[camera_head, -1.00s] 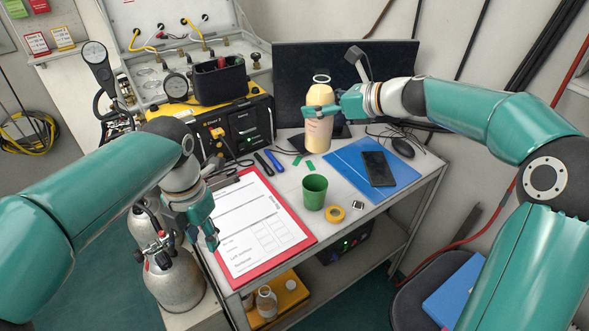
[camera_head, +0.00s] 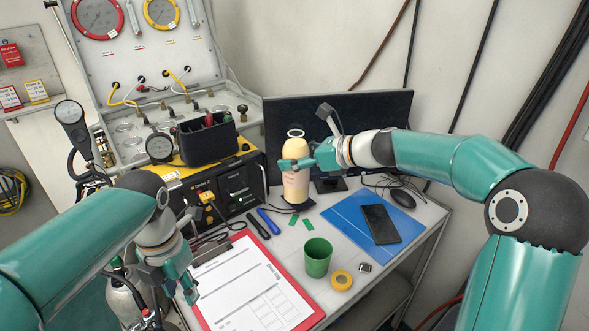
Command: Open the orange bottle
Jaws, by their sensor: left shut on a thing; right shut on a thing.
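The orange bottle (camera_head: 297,187) is pale orange and upright at the back of the desk, in front of the monitor. Its top shows a pale ring (camera_head: 295,133); I cannot tell whether a cap is on it. My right gripper (camera_head: 290,165) reaches in from the right and is shut on the bottle's upper body. I cannot tell whether the bottle's base touches the desk. My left gripper (camera_head: 191,292) points down by the left edge of the red clipboard (camera_head: 308,318), well away from the bottle. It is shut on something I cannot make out.
A green cup (camera_head: 318,258), yellow tape roll (camera_head: 341,280) and blue folder (camera_head: 350,217) with a phone (camera_head: 380,224) lie right of the clipboard. The monitor (camera_head: 380,110) stands behind the bottle. A yellow-black unit (camera_head: 228,185) and gauge panel (camera_head: 150,60) fill the left.

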